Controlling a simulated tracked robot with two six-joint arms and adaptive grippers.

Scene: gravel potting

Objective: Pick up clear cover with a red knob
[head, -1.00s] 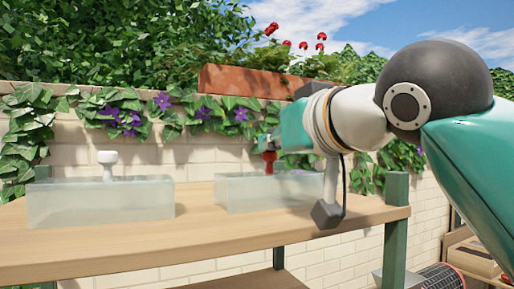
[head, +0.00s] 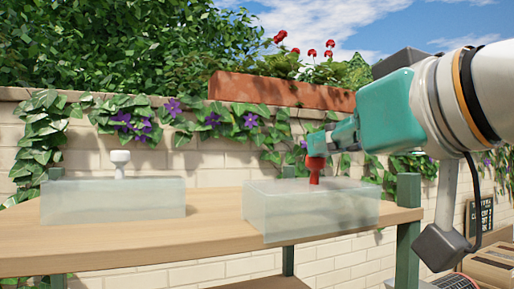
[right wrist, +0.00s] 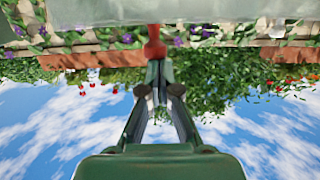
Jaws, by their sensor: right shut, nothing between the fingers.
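The clear cover with a red knob (head: 310,212) is a pale, see-through box at the right end of the wooden table, its near corner overlapping the front edge in the picture. Its red knob (head: 315,168) stands upright on top and also shows in the right wrist view (right wrist: 155,46). My right gripper (head: 312,143) reaches in from the right, with its fingertips right at the knob. The fingers (right wrist: 158,68) are shut with nothing between them; whether they touch the knob I cannot tell. My left gripper is not in view.
A similar clear cover with a white knob (head: 113,200) stands at the left on the wooden table (head: 215,224). A green table post (head: 408,190) rises at the right corner. A brick wall with ivy and a flower planter (head: 280,90) stands behind.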

